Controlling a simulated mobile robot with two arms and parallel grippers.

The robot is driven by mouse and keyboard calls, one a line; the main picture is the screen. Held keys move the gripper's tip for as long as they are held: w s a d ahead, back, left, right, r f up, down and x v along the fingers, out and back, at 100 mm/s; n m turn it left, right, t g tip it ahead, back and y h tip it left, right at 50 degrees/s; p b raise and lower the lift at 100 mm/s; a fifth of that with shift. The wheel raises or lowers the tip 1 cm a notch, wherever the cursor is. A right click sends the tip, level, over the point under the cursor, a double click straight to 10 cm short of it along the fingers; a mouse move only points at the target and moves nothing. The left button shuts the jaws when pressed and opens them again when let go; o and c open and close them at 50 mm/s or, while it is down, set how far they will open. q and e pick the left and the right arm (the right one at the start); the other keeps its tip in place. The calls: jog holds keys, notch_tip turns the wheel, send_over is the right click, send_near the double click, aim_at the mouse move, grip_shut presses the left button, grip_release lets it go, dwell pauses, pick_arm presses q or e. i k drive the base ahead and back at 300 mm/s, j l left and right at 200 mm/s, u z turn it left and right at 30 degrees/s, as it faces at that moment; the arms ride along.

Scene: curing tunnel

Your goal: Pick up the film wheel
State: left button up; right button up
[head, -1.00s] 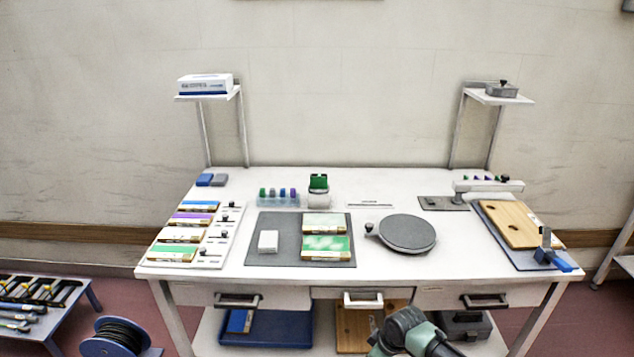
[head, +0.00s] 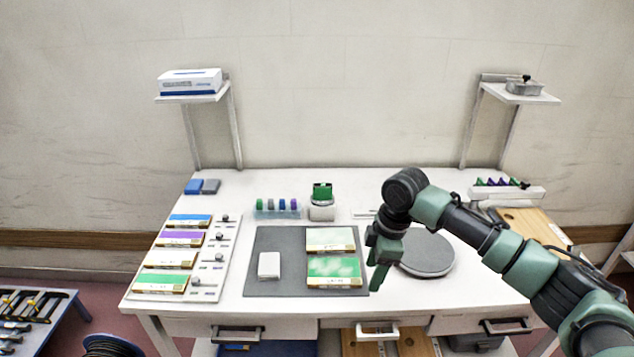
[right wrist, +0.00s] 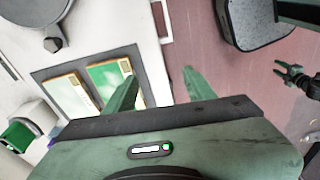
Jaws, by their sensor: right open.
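I cannot single out the film wheel with certainty. A grey round plate (head: 427,255) lies right of the mat, partly hidden by my right arm. My right gripper (head: 374,266) hangs over the right edge of the mat, fingers apart, nothing between them; its fingers also show in the right wrist view (right wrist: 160,92). My left gripper (right wrist: 290,73) shows small there, over the floor, fingers spread and empty.
A panel rack (head: 207,264) stands at left. Small coloured bottles (head: 276,206) stand behind the mat. The right arm covers much of the table's right side.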

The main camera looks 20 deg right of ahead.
aim_at(322, 195)
jog(key=i, duration=1.35)
